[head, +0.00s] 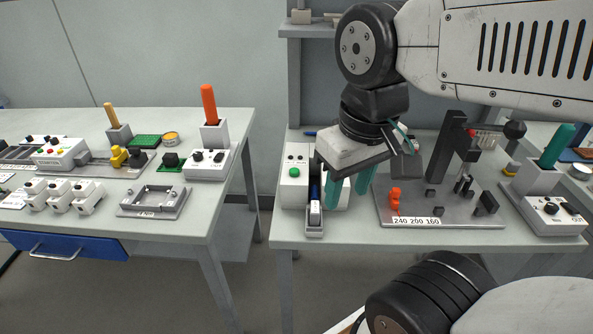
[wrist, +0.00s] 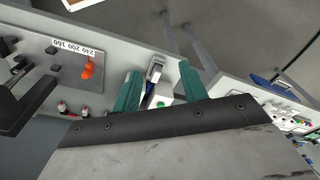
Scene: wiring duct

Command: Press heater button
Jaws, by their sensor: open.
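My gripper (head: 349,191) is open, with two teal fingers pointing down over the front left part of the right-hand table. A white box (head: 292,194) with a green button (head: 294,172) stands left of the fingers; I cannot tell for sure that this is the heater button. In the wrist view a green button (wrist: 163,104) on a white box shows between the fingers (wrist: 159,78), partly cut off by the gripper body. A grey holder with a white piece (head: 315,213) stands at the table's front edge. The fingers hold nothing; contact with the box cannot be told.
A grey plate (head: 450,216) labelled 240 200 160, with an orange part (head: 395,199) and a dark upright, lies right of my gripper. A white box with black knobs (head: 552,214) stands further right. A gap separates the left table (head: 225,133) from this one.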

